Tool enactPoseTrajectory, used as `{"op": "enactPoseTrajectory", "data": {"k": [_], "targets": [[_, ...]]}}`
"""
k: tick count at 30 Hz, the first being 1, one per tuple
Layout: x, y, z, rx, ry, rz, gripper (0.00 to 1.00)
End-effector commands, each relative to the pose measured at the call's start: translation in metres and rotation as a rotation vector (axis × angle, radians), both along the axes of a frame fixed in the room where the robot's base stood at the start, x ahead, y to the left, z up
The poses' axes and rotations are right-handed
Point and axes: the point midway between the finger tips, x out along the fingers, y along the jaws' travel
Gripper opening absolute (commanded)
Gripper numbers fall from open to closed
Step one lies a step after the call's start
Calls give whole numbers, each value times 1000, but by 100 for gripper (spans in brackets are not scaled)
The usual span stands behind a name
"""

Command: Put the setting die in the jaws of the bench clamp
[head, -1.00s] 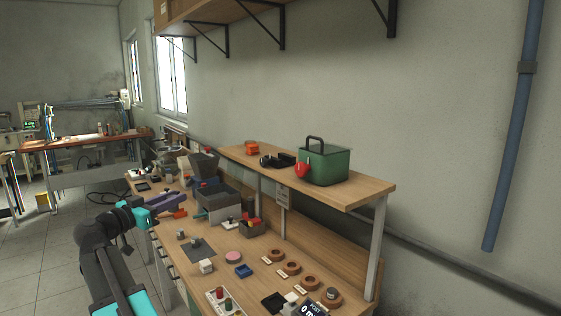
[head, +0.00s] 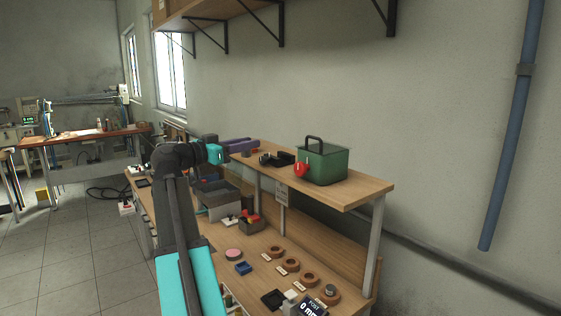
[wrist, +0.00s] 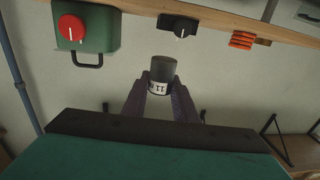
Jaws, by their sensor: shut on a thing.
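My gripper (wrist: 159,84) is shut on a dark grey cylinder with a white marked label, which I take to be the setting die (wrist: 162,70). It sits between the tips of the two purple fingers in the wrist view. In the head view my gripper (head: 240,146) is raised at the left end of the shelf above the bench, and the die cannot be made out clearly there. I cannot pick out the bench clamp with certainty in either view; my arm covers part of the bench's left side.
The raised shelf (head: 352,185) carries a green box (head: 325,166) with a red knob and a black item (head: 277,159). Below are a grey bin (head: 218,197), a pink disc (head: 234,254), a blue block (head: 243,268) and several brown rings (head: 291,265).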

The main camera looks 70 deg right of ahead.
Motion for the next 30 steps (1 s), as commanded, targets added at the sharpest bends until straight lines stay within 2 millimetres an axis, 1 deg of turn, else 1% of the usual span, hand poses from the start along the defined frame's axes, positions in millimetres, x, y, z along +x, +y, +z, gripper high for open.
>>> {"op": "enactPoseTrajectory", "data": {"k": [8,13,17,30], "targets": [[0,-1,1,-2,1,1,0],[-4,-14,1,-2,1,0,0],[-11,-32,0,-1,2,-2,0],[-37,-105,-7,-1,0,0,0]]}}
